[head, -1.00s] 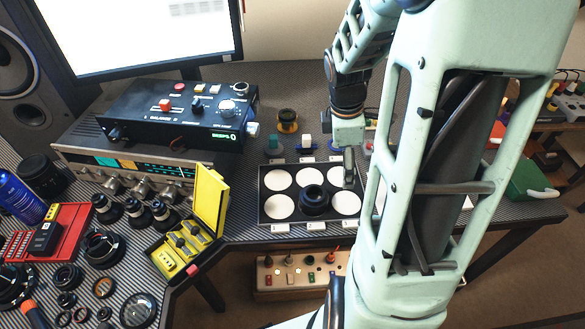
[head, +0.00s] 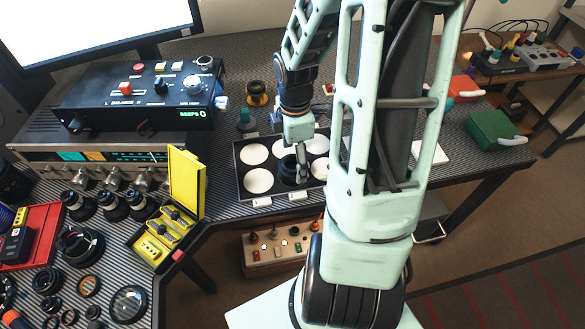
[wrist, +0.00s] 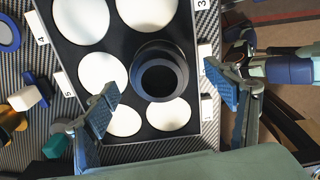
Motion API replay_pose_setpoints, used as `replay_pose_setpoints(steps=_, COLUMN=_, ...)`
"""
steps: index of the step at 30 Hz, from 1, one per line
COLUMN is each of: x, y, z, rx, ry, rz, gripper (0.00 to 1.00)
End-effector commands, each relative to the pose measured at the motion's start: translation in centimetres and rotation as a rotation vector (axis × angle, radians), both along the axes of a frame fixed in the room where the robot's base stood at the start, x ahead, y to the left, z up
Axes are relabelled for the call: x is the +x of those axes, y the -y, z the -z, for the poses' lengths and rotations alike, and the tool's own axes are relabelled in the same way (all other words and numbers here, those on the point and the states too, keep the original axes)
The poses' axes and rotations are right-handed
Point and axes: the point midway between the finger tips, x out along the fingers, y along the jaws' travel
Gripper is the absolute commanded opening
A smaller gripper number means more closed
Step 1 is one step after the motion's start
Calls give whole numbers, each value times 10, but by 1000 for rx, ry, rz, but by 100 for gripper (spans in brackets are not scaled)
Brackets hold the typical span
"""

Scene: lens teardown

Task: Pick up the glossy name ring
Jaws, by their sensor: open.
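A black, stepped round lens part (head: 287,175) stands in the dark tray (head: 240,180) with white round pads. In the wrist view this part (wrist: 160,78) shows as rings around a dark opening; I cannot tell whether its top ring is the glossy name ring. My gripper (head: 302,172) is above the tray and partly hides the part. In the wrist view my gripper (wrist: 168,98) is open, one finger to each side of the part, with nothing held. Several loose dark rings (head: 128,303) lie at the lower left of the table.
A yellow open case (head: 186,180) stands left of the tray. A green box (head: 493,130) is far right.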

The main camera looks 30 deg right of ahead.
Motion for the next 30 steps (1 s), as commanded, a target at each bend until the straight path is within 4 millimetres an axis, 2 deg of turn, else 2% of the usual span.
replay_pose_setpoints(steps=3, x=2, y=-5, z=21, rx=3, ry=-4, rz=-3, gripper=78)
replay_pose_setpoints(steps=7, x=2, y=-5, z=39, rx=2, ry=-4, rz=-2, gripper=78)
replay_pose_setpoints(steps=15, x=2, y=-4, z=41, rx=0, ry=-1, rz=0, gripper=77)
replay_pose_setpoints(steps=27, x=2, y=-4, z=41, rx=0, ry=-1, rz=-1, gripper=33)
replay_pose_setpoints(steps=30, x=2, y=-4, z=41, rx=0, ry=-1, rz=-1, gripper=33)
